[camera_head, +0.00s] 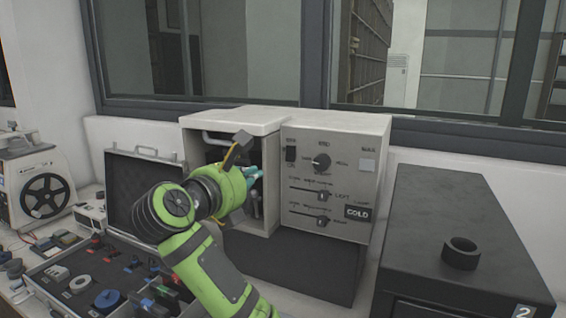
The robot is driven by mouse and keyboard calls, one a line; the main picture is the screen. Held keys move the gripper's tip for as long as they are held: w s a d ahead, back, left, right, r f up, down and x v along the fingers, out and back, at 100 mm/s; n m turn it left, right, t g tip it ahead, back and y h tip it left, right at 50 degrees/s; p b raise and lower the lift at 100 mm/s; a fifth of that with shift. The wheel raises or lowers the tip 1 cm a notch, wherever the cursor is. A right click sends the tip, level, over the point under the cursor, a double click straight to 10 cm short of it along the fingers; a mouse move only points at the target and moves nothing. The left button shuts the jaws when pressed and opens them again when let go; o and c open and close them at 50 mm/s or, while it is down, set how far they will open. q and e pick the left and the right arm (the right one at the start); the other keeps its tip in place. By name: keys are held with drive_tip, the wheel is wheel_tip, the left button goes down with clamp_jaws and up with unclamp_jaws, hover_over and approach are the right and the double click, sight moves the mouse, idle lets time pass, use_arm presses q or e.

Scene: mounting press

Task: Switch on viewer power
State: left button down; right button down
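The cream press cabinet (240,119) stands on a dark base below the window. I cannot read which control is the viewer power. My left gripper (248,163) is at the cabinet's open left bay, left of the panel and apart from the rocker switch. Teal and yellow-black parts show at its tip. My wrist hides much of it, so its opening is unclear. My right gripper is out of view.
An open black case (146,178) with small parts lies at left. A reel machine (43,190) stands at the far left. A dark cabinet (455,215) with a black ring (461,253) on top stands at right. The space before the control panel is clear.

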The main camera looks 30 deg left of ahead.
sight(286, 160)
use_arm(q)
drive_tip(key=w+p, duration=0.1)
drive_tip(key=w, duration=0.3)
drive_tip(key=w+f+p, duration=0.1)
drive_tip(key=w+p, duration=0.1)
drive_tip(key=w, duration=0.3)
drive_tip(key=w+p, duration=0.1)
drive_tip(key=w, duration=0.3)
drive_tip(key=shift+w+a+f+p, duration=0.3)
drive_tip(key=shift+a+p, duration=0.1)
drive_tip(key=shift+w, duration=0.15)
drive_tip(key=shift+f, duration=0.1)
